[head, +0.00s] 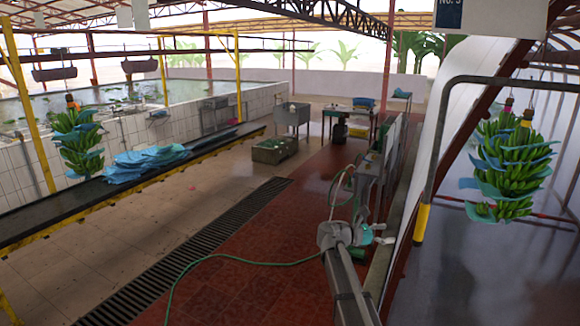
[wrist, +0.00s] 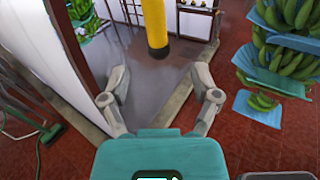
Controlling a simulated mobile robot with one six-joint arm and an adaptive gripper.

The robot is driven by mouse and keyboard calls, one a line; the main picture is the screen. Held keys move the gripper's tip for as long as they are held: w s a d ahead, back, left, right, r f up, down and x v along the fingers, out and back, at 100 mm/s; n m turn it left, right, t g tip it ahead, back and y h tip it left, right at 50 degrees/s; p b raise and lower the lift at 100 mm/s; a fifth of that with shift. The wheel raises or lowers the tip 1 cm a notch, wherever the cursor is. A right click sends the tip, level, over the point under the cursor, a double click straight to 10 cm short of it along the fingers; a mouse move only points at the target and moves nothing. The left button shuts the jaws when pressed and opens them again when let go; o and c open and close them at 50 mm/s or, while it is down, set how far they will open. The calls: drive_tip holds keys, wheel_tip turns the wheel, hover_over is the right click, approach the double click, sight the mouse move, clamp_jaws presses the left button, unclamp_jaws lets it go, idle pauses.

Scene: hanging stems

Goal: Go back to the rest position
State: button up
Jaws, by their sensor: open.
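My gripper (wrist: 161,72) is open in the wrist view, its two grey fingers spread apart with nothing between them. The teal gripper body fills the bottom centre of that view. In the head view my arm rises from the lower right of centre, and my gripper (head: 382,235) shows small at its end, above the red floor. A hanging bunch of green bananas with blue sheets (head: 505,170) is at the right. It is apart from my gripper. A banana bunch also shows at the right of the wrist view (wrist: 290,60).
Another bunch (head: 80,142) hangs at the left by a dark conveyor (head: 60,205) carrying blue sheets (head: 145,160). A grey bent pole with a yellow sleeve (head: 421,222) stands right of my arm. A green hose (head: 225,257) lies across the floor. The tiled floor at centre-left is clear.

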drive_tip(key=s+a+f+m+y+b, duration=0.2)
drive_tip(key=s+f+m+y+b, duration=0.3)
drive_tip(key=f, duration=0.6)
drive_tip(key=s+a+f+m+y+b, duration=0.4)
drive_tip(key=s+f, duration=0.3)
drive_tip(key=f, duration=0.5)
drive_tip(key=s+a+f+m+g+y+b, duration=0.1)
drive_tip(key=s+a+f+m+y+b, duration=0.7)
drive_tip(key=s+a+f, duration=0.3)
wheel_tip(320, 180, down, 3)
drive_tip(key=shift+s+r+m+b, duration=0.15)
drive_tip(key=shift+m+b, duration=0.45)
drive_tip(key=shift+b, duration=0.2)
drive_tip(key=shift+c, duration=1.5)
